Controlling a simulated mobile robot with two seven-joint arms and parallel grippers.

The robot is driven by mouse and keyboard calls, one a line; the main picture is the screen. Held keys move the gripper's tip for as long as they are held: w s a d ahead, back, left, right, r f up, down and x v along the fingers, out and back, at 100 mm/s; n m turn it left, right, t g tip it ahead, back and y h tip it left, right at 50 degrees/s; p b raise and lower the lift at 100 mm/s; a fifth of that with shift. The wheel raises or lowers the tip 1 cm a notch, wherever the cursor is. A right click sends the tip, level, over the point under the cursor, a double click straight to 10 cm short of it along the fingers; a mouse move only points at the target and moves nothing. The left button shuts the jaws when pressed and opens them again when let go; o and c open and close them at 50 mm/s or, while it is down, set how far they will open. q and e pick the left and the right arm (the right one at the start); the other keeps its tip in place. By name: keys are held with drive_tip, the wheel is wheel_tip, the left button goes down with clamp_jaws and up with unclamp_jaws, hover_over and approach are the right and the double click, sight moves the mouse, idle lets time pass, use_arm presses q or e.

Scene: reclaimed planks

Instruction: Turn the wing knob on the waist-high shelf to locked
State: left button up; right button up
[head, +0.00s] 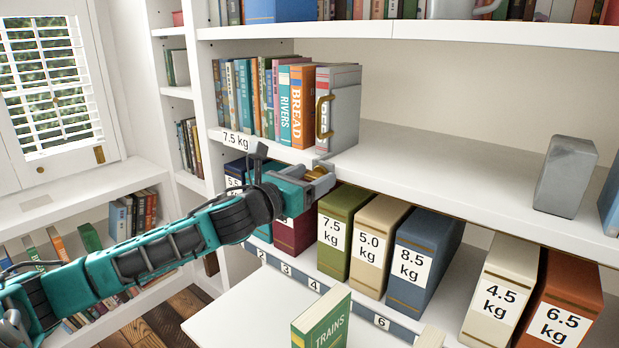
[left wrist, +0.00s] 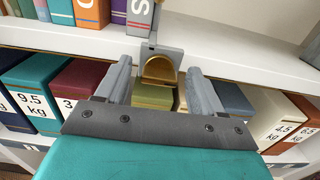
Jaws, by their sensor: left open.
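The brass wing knob (head: 317,172) sits on a grey mount at the front edge of the waist-high shelf (head: 420,170). My left gripper (head: 308,181) is at the shelf edge, partly covering the knob in the head view. In the left wrist view its two grey fingers (left wrist: 159,75) are open, one on each side of the knob, with visible gaps. I cannot tell how deep the knob lies between them. My right gripper is not in view.
Books and a grey bookend (head: 345,108) with a brass handle (head: 324,117) stand above the knob. A grey block (head: 566,177) is at the right. A green book (head: 321,322) stands in front.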

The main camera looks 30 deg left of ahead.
use_arm(q)
drive_tip(key=shift+c, duration=0.4)
drive_tip(key=shift+c, duration=0.7)
drive_tip(key=c, duration=0.8)
drive_tip(key=shift+c, duration=0.2)
